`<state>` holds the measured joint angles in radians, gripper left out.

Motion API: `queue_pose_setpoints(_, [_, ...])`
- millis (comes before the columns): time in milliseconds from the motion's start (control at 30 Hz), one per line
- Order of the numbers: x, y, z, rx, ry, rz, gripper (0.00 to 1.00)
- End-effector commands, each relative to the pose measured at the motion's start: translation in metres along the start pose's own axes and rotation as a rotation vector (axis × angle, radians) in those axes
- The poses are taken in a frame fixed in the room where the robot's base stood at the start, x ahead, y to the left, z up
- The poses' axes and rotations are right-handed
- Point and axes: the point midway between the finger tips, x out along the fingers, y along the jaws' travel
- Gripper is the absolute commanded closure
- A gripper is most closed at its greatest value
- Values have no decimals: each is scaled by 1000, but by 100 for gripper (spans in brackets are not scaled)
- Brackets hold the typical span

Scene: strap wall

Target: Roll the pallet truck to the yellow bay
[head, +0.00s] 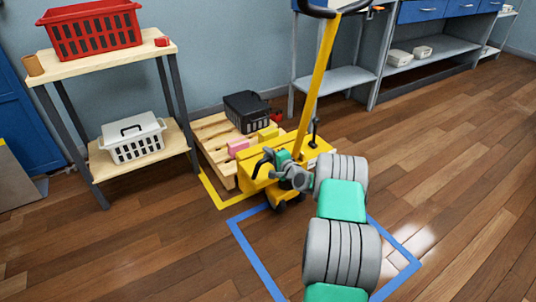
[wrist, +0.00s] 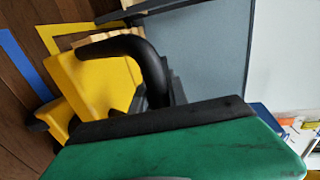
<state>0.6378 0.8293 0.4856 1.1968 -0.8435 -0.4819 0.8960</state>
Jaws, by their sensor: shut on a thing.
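The yellow pallet truck (head: 312,150) stands upright with its tall handle leaning up to the right. Its forks are hidden at a wooden pallet (head: 216,146) that carries a black crate and small pink and yellow boxes. The yellow bay (head: 219,202) is a floor outline; its near left corner shows beside the pallet and truck, and the rest is mostly hidden. My gripper (head: 268,164) is shut on the black grab bar at the truck's near left side. In the wrist view the curved black bar (wrist: 150,62) runs behind my green and black jaw.
A blue floor outline (head: 252,258) lies in front of the truck, under my arm. A shelf (head: 110,60) with a red basket and a white basket stands close left of the pallet. Grey shelving (head: 345,78) stands behind right. Floor on the right is clear.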

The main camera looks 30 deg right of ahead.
Motion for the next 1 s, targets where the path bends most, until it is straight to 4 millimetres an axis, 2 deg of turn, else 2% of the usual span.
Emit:
queue_pose_setpoints(33, [2, -6, -1, -7, 1, -10, 100])
queue_pose_setpoints(167, [2, -7, -1, -8, 1, -11, 100])
queue_pose_setpoints(200, [2, -7, -1, -8, 1, -11, 78])
queue_pose_setpoints(433, [1, -4, -2, -5, 1, -7, 59])
queue_pose_setpoints(733, [-4, -4, -1, -1, 1, -4, 59])
queue_pose_setpoints(867, [-25, -6, -2, -1, 3, -3, 59])
queue_pose_setpoints(1000, [-55, -6, -2, 0, 3, -3, 59])
